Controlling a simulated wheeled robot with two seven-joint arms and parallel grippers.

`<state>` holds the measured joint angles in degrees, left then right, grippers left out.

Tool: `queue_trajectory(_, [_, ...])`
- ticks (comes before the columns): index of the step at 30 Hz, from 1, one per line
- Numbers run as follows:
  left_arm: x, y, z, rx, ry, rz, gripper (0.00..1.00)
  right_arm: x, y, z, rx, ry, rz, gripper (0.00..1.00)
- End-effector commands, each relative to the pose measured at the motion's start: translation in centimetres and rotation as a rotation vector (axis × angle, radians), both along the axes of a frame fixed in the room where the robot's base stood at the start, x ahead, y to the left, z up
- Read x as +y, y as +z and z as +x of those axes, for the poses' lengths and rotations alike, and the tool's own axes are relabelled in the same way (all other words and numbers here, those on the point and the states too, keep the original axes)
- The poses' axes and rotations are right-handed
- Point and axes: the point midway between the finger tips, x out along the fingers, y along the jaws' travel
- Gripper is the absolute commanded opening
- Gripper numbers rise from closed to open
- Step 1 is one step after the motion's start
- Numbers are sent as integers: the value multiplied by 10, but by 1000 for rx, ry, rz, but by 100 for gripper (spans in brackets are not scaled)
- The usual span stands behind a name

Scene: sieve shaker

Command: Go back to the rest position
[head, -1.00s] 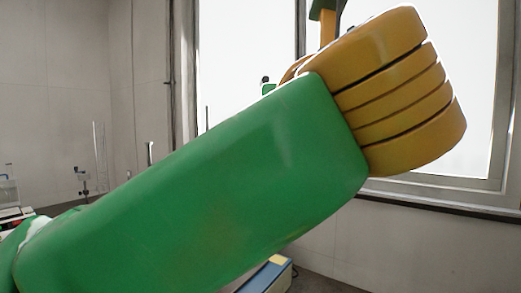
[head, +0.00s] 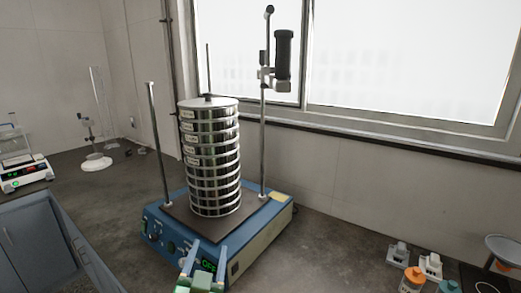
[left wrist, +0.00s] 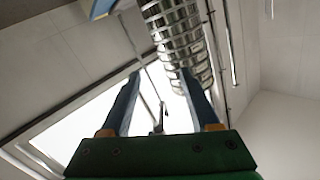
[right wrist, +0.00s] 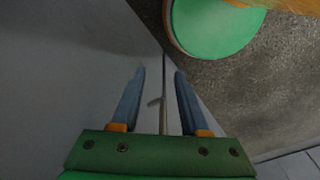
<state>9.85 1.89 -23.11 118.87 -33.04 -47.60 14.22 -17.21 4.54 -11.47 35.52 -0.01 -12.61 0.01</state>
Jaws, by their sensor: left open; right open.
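The blue sieve shaker (head: 262,237) stands on the dark bench with a tall stack of metal sieves (head: 212,160) upright on its plate between two rods. My left gripper (head: 205,262) is low in front of the shaker in the head view, open and empty. In the left wrist view its two fingers (left wrist: 157,80) are apart, with the sieve stack (left wrist: 178,38) above and beyond them. My right gripper is out of the head view. In the right wrist view its fingers (right wrist: 159,75) are apart and empty, in front of a grey cabinet surface (right wrist: 60,80).
A balance (head: 24,175) and a stand with a white base (head: 95,162) are at the left. Small bottles, one with an orange lid (head: 412,277), and a bowl (head: 504,248) are at the right front. The window (head: 400,60) is behind. Bare bench lies right of the shaker.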

Motion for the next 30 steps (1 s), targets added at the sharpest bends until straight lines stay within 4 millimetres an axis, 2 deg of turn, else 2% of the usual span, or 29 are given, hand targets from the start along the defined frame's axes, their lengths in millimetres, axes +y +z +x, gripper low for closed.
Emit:
queue_trajectory(1, [16,-43,-18,150,32,-31,62,0,0,0,0,0,0,45])
queue_trajectory(3, [31,-94,-48,345,61,-64,62,0,0,0,0,0,0,45])
queue_trajectory(6, [44,-146,-93,572,80,-95,62,0,0,0,-1,0,0,45])
queue_trajectory(9, [51,-182,-138,758,84,-113,62,0,0,0,0,0,0,45])
queue_trajectory(12, [55,-207,-182,925,78,-122,62,0,0,0,0,0,0,45])
queue_trajectory(18, [57,-234,-270,1225,37,-133,62,0,0,0,-1,0,0,45])
queue_trajectory(25, [55,-314,-263,1270,37,-126,62,0,0,0,-1,0,0,45])
queue_trajectory(30, [56,-380,-278,1312,36,-119,62,0,0,0,-1,0,0,45])
